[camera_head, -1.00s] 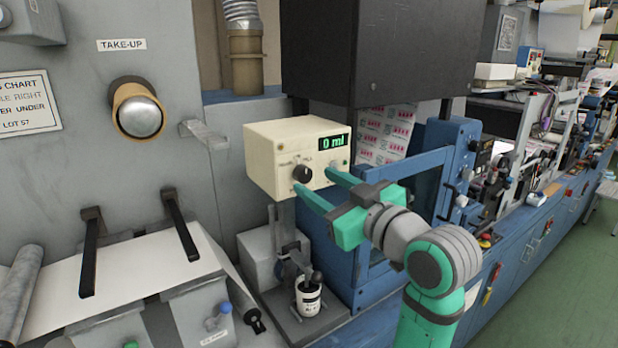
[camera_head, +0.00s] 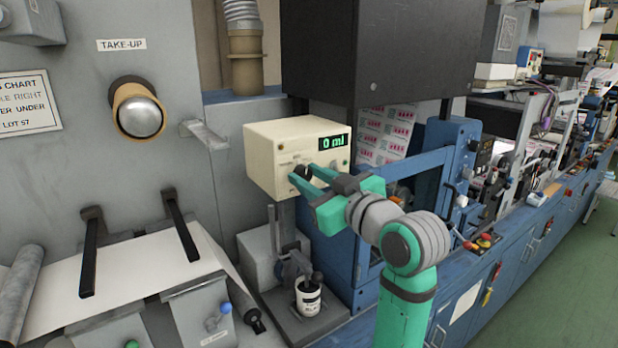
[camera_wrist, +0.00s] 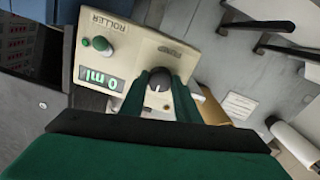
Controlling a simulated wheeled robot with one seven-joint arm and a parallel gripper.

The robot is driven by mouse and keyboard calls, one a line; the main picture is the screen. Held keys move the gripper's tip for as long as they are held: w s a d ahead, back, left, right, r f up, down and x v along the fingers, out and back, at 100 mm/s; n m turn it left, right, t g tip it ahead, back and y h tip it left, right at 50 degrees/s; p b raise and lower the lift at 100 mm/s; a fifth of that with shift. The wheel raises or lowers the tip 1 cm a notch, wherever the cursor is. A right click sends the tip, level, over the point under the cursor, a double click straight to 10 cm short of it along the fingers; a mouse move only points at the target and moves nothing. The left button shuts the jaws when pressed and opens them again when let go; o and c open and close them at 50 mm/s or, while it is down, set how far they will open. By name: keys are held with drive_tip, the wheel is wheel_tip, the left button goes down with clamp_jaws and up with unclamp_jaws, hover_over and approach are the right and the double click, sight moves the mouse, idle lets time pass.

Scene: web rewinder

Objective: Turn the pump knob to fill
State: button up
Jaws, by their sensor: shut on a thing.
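The cream pump box (camera_head: 268,157) has a lit green display (camera_head: 334,142) that reads 0 ml. The black pump knob (camera_head: 302,173) is on its front face. My gripper (camera_head: 300,176) is at the knob, with its green fingers shut on it from both sides. In the wrist view the knob (camera_wrist: 159,82) sits between the two fingertips under the PUMP label. Part of the knob and the markings around it are hidden by the fingers, so I cannot tell its setting.
Below the box stands a small white labelled pot (camera_head: 308,297) under a grey nozzle assembly. A take-up roller (camera_head: 138,112) is on the grey wall at left.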

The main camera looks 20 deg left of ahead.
drive_tip(key=shift+m, duration=0.3)
drive_tip(key=m, duration=0.4)
drive_tip(key=shift+m, duration=2.1)
drive_tip(key=o, duration=1.1)
drive_tip(key=shift+c, duration=0.2)
drive_tip(key=shift+d, duration=0.15)
drive_tip(key=v, duration=1)
drive_tip(key=shift+s+d, duration=0.2)
drive_tip(key=shift+s, duration=0.05)
